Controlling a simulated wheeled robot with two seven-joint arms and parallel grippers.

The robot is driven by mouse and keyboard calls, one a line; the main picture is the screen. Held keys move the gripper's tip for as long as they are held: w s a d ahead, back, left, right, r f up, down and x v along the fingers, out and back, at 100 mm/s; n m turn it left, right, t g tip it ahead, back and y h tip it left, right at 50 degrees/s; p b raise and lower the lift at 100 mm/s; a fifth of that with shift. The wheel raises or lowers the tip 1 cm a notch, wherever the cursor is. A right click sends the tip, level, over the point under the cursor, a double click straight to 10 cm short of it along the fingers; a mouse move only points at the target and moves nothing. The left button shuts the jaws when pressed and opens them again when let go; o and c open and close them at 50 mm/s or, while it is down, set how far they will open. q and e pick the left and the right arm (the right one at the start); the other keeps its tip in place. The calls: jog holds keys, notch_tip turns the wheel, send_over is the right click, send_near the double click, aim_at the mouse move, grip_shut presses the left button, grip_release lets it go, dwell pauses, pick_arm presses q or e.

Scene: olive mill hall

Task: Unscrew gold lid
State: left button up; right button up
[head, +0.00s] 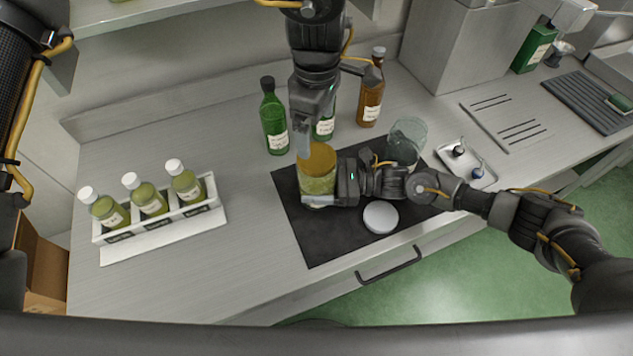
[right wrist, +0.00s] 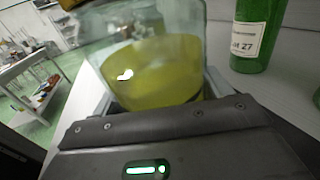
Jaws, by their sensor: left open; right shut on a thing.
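A glass jar (head: 317,187) with yellow-green contents stands on the dark mat (head: 300,235), and a gold lid (head: 321,157) is on its top. My right gripper (head: 322,194) comes in from the right and is shut on the jar's body. In the right wrist view the jar (right wrist: 150,60) fills the space between the fingers, and a bit of gold shows at the top left corner. My left gripper (head: 307,143) points down from above, open, at the lid's left and far edge. Its far finger is partly hidden, and I cannot tell whether it touches the lid.
An empty glass jar (head: 408,133) and a white disc (head: 380,217) are on the mat's right part. Green bottles (head: 273,120) and a brown bottle (head: 370,98) stand behind. A white rack (head: 160,228) holds three bottles at left. A small tray (head: 472,168) lies right.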

aim_at(316, 156)
jog(key=c, duration=0.7)
pick_arm(q)
jog(key=shift+m, duration=0.4)
pick_arm(e)
jog(key=shift+c, duration=1.2)
pick_arm(q)
jog(key=m, duration=0.3)
jog(key=shift+m, duration=0.4)
pick_arm(e)
jog(key=shift+c, duration=0.4)
pick_arm(q)
jog(key=shift+f, duration=4)
